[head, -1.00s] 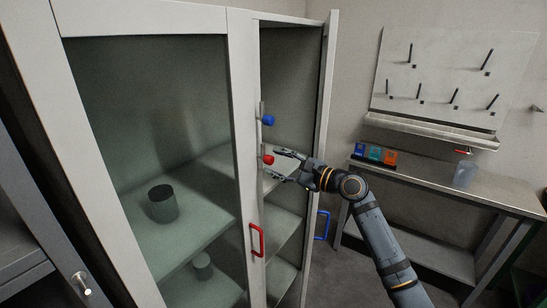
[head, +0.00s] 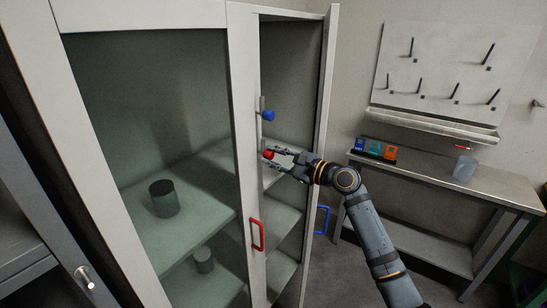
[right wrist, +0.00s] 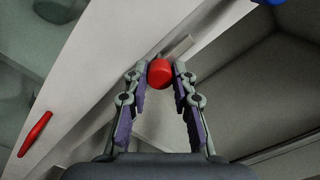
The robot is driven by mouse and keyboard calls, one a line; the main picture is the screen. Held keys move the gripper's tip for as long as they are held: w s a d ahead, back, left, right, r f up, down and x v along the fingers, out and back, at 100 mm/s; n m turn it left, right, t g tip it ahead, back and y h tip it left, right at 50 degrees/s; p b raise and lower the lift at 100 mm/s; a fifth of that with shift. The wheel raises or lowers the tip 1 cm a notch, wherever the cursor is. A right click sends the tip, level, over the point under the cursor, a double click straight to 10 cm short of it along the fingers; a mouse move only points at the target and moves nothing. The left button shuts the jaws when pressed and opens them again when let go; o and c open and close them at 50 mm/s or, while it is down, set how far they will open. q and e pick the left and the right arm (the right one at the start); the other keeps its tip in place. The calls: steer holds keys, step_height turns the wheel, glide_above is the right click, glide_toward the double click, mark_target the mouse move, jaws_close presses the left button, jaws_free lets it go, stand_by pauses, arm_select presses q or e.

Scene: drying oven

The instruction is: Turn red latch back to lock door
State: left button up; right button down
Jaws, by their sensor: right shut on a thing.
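The red latch (head: 269,154) is a small red knob at the inner edge of the left glass door (head: 240,130), above the red handle (head: 257,235). My right gripper (head: 273,156) reaches it from the right and is shut on the red knob. In the right wrist view, the red knob (right wrist: 160,72) sits between the two fingertips (right wrist: 161,73), with a grey latch bar (right wrist: 178,48) behind it. The blue latch knob (head: 268,115) is above it. My left gripper is not in view.
The right door (head: 326,120) with its blue handle (head: 321,220) stands open just beyond my right gripper. Cabinet shelves hold dark cylinders (head: 164,198). A side bench (head: 500,188) with small coloured boxes (head: 375,150) and a clear container (head: 464,168) stands at right.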

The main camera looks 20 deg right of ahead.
steer(key=shift+f+n, duration=0.1)
steer(key=shift+n, duration=0.2)
steer(key=n+b, duration=0.2)
steer(key=n, duration=0.1)
steer(key=shift+f+n+b, duration=0.1)
steer(key=shift+n+b, duration=0.2)
steer(key=n+b, duration=0.3)
steer(key=n, duration=0.2)
steer(key=n+b, duration=0.3)
steer(key=n, duration=0.2)
steer(key=shift+n+b, duration=1.15)
steer(key=shift+n, duration=0.65)
steer(key=c, duration=1.1)
jaws_free()
steer(key=shift+r, duration=0.2)
